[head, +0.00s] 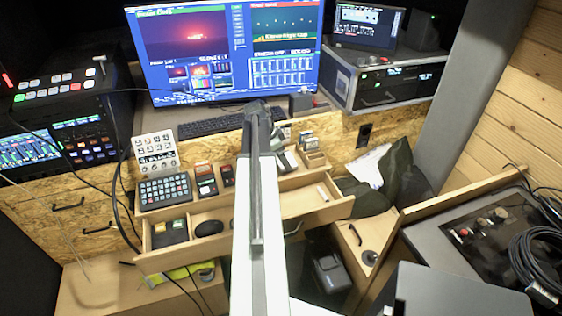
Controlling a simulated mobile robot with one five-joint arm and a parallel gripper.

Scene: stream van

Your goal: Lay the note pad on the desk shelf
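I cannot make out a note pad for sure. A white sheet or pad (369,167) lies by a dark green cloth or bag at the right end of the desk. A light wooden shelf (318,178) runs along the desk front below the monitor and holds several small devices. My pale arm rises through the middle of the view and covers part of the shelf. Its dark far end reaches up to the keyboard's level. No gripper fingers show, so I cannot see whether anything is held.
A monitor (232,50) and a keyboard (212,123) stand on the desk behind. An open drawer (322,214) juts out below the shelf. A control console (63,125) is at left, a rack unit (388,85) at right. A dark case with cables is at lower right.

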